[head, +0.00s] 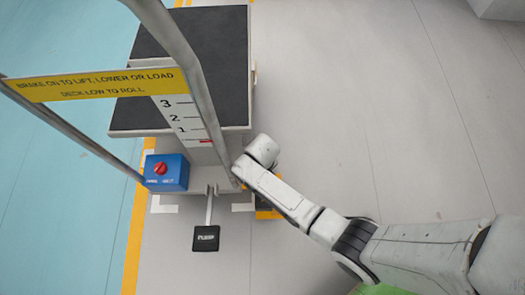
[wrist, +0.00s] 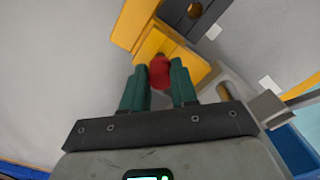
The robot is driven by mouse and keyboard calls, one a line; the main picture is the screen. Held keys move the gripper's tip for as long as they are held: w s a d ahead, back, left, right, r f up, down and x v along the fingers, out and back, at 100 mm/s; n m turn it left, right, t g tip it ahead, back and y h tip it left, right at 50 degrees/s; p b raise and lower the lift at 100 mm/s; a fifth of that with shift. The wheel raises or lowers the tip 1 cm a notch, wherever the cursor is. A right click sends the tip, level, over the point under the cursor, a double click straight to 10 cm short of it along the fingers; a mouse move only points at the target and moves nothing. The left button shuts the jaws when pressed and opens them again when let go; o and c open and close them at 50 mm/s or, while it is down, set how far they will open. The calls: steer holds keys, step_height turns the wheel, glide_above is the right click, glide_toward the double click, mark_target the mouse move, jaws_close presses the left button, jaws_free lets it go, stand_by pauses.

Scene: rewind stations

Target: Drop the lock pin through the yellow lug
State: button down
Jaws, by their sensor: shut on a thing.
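In the wrist view, the two green fingers of my gripper (wrist: 159,78) are shut on a red rounded piece, which looks like the head of the lock pin (wrist: 159,68). The pin's shank is hidden behind the head. The yellow lug (wrist: 147,42) is just beyond the fingertips, and the red head overlaps it in this view. I cannot tell whether the pin is in the lug's hole or only above it. In the head view, my arm hides the gripper and the pin, and a bit of yellow metal (head: 266,214) shows under the arm.
A lift cart with a dark deck (head: 190,75) stands beside my arm. Its grey handle frame (head: 190,65) carries a yellow sign (head: 95,84). A blue box with a red knob (head: 166,172) and a black pedal (head: 206,238) are nearby.

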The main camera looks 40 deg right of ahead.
steer(key=shift+f+b, duration=0.75)
steer(key=shift+f, duration=0.35)
steer(key=c, duration=0.8)
jaws_free()
step_height(320, 180, up, 11)
steer(key=p, duration=0.6)
steer(key=shift+f, duration=0.1)
steer(key=s+d+r+m+t, duration=0.1)
steer(key=s+d+r, duration=0.3)
steer(key=s+r, duration=0.4)
steer(key=s+d+r+m, duration=0.1)
steer(key=s+d+r, duration=0.3)
steer(key=s+r, duration=0.5)
steer(key=r+p, duration=0.8)
steer(key=p, duration=0.1)
steer(key=r+p, duration=1.8)
steer(key=shift+w+a+r, duration=0.1)
steer(key=shift+w+r, duration=0.15)
steer(key=shift+w, duration=0.15)
